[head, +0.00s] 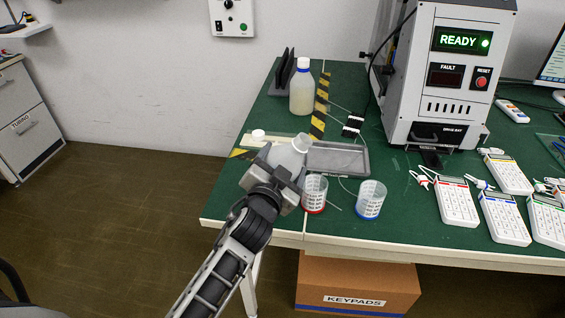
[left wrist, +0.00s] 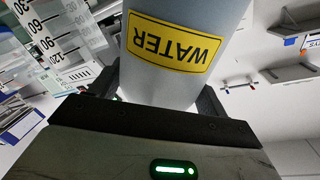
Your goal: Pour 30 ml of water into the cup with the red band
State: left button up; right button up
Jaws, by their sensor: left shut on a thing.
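My left gripper (head: 275,172) is shut on a translucent water bottle (head: 291,153). The bottle is tilted, its mouth pointing up and to the right in the head view. The left wrist view shows its yellow WATER label (left wrist: 172,42) close up. The cup with the red band (head: 314,193) stands on the green table just right of the gripper, its band at the base. The cup with the blue band (head: 371,200) stands further right. A clear cup with a printed scale (left wrist: 65,35) shows in the left wrist view; its band is not visible. No stream of water shows.
A grey tray (head: 357,172) lies behind the cups, with a loose white cap (head: 258,135) to its left. A capped bottle (head: 302,90) stands further back by a striped strip. The test machine (head: 440,105) and several keypads (head: 457,203) occupy the right side.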

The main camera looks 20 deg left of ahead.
pick_arm(q)
jog(key=shift+r, duration=0.1)
pick_arm(e)
jog(key=shift+r, duration=0.15)
pick_arm(q)
jog(key=shift+m, duration=0.3)
jog(key=shift+f+m+p, duration=0.2)
jog(key=shift+m+p, duration=0.2)
jog(key=shift+m, duration=0.1)
pick_arm(e)
jog(key=shift+d+r, duration=0.1)
pick_arm(q)
jog(key=shift+s+a+f+m+p, duration=0.1)
jog(key=shift+a+f+m+p, duration=0.25)
jog(key=shift+m, duration=0.35)
pick_arm(e)
jog(key=shift+r, duration=0.15)
dwell(0.4)
pick_arm(q)
jog(key=shift+s+a+f+m+g+y, duration=0.1)
jog(key=shift+a+f+m+g+y, duration=0.1)
jog(key=shift+f+m, duration=0.25)
jog(key=shift+a+f+m+g+y, duration=0.1)
jog(key=shift+f+m+g+y, duration=0.1)
jog(key=shift+m, duration=0.45)
pick_arm(e)
jog(key=shift+d, duration=0.1)
dwell(1.0)
